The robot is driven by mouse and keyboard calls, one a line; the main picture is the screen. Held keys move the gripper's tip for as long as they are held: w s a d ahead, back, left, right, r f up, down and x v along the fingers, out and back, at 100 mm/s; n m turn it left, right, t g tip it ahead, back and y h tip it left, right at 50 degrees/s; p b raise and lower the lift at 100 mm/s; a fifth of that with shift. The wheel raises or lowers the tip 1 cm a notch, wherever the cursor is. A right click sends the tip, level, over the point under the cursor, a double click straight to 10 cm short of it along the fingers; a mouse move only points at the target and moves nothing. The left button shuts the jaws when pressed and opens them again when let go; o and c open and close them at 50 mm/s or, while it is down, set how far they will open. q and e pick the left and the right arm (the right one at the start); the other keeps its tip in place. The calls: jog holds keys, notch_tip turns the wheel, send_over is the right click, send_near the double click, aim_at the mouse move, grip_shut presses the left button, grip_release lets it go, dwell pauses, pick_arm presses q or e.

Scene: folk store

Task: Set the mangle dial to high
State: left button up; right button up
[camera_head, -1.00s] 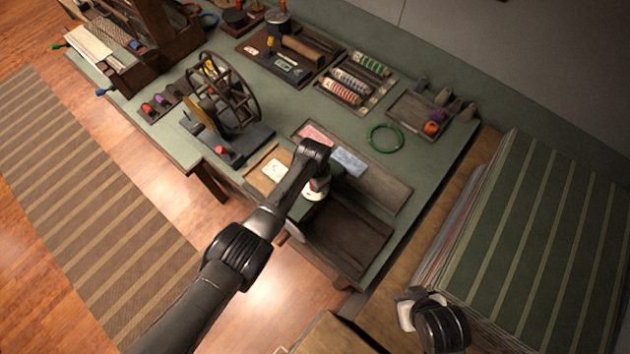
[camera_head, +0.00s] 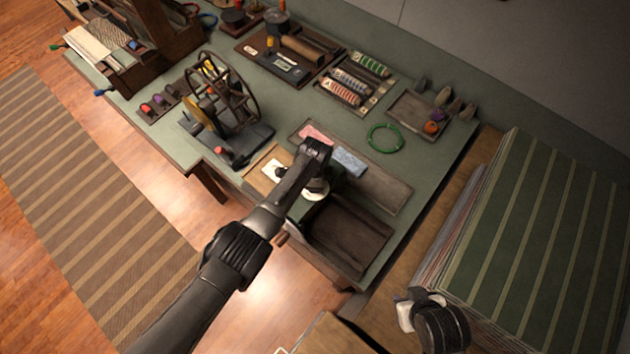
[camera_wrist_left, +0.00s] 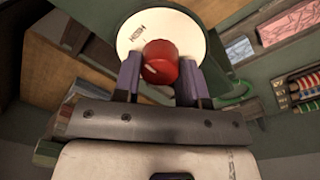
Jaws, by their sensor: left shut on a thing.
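The mangle dial has a round white face (camera_wrist_left: 188,38) and a red knob (camera_wrist_left: 160,55) at its centre in the left wrist view. Lettering that looks like HIGH stands on the face, up and left of the knob. A pale pointer mark on the knob faces lower left, not straight at the lettering. In the head view my left arm reaches to the table's front edge and hides the knob and fingers. My right gripper (camera_head: 404,312) is at the bottom right, away from the dial; its jaws are unclear.
The green table (camera_head: 417,170) holds a spoked wheel device (camera_head: 225,95), a long tray (camera_head: 385,190), a green ring (camera_head: 384,138) and spool trays (camera_head: 350,85). A striped green stack (camera_head: 545,240) stands at right.

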dwell(0.6)
pick_arm(q)
jog(key=o, duration=0.9)
jog(key=shift+r, duration=0.3)
jog(key=shift+w+r+p, duration=0.15)
jog(key=shift+r, duration=3.15)
jog(key=shift+w+r+p, duration=0.15)
jog(key=shift+r, duration=3.15)
